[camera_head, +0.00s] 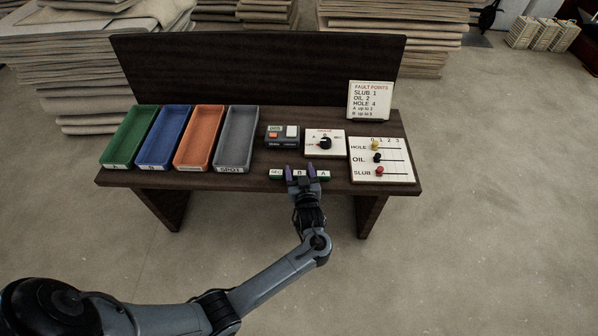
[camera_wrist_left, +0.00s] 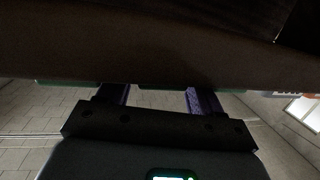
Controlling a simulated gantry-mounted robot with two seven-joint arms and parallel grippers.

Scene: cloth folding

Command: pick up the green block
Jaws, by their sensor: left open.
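A row of small labelled blocks lies along the front edge of the dark wooden bench. A green block marked A (camera_head: 323,175) is at its right end, and a green-edged block (camera_head: 276,174) is at its left end. My left gripper (camera_head: 300,169) is at the row's middle, its purple fingers apart around the block marked B (camera_head: 299,174); contact cannot be told. In the left wrist view the fingers (camera_wrist_left: 158,98) are spread with nothing visible between them, and thin green edges show along the dark bench (camera_wrist_left: 160,50). My right gripper is not in view.
Green, blue, orange and grey trays (camera_head: 237,137) stand on the bench's left half. Behind the row are a button box (camera_head: 282,136), a dial panel (camera_head: 324,143) and a slider board (camera_head: 382,160). A sign (camera_head: 370,100) stands at back right. The floor in front is clear.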

